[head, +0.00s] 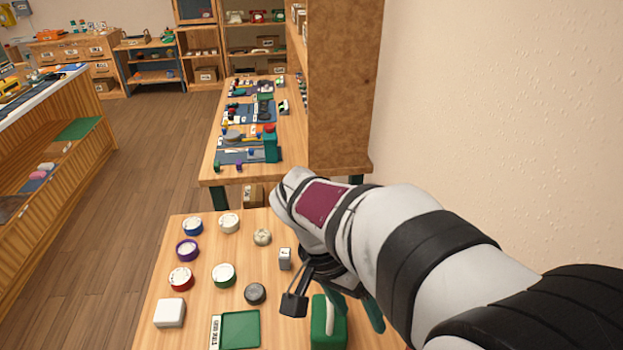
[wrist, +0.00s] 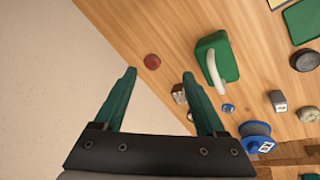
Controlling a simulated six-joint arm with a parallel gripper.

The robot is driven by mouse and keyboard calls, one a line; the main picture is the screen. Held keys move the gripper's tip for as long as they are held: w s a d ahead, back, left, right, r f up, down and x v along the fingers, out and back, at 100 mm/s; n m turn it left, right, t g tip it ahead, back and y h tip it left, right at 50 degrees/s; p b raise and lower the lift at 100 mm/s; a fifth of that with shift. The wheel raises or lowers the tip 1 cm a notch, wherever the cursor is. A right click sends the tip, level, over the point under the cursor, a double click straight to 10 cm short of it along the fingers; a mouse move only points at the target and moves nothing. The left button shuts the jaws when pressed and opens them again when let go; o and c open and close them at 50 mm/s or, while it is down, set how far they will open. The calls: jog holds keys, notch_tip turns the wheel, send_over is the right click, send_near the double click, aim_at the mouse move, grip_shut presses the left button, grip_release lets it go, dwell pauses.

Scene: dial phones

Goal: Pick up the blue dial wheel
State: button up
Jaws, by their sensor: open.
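The blue dial wheel (head: 192,227) lies at the far left of the near table in the head view, a round disc with a blue rim and pale face. I cannot make it out in the wrist view. My gripper (head: 357,311) is at the table's right side, well apart from the wheel and beside a green block with a pale handle (head: 320,325). In the wrist view my gripper (wrist: 160,76) has its two teal fingers wide apart with nothing between them. The arm hides part of the table's right side in the head view.
Purple (head: 187,250), red (head: 180,278), green (head: 223,275) and cream (head: 229,223) wheels lie near the blue one. A green tray (head: 240,330) and a white box (head: 169,313) are at the front. A blue spool (wrist: 258,137) and red disc (wrist: 152,62) show in the wrist view.

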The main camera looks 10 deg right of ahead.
jog(key=w+a+f+m+t+h, duration=0.2)
jog(key=w+a+f+t+h, duration=0.15)
jog(key=w+f, duration=0.6)
jog(key=w+a+f+m+t+h, duration=0.25)
jog(key=w+a+f+h, duration=0.2)
jog(key=w, duration=0.95)
jog(key=shift+y, duration=0.3)
jog(key=x, duration=0.5)
jog(key=f+x, duration=0.1)
jog(key=x, duration=0.4)
jog(key=a+x, duration=0.1)
jog(key=x, duration=0.4)
jog(key=shift+f, duration=0.2)
grip_shut()
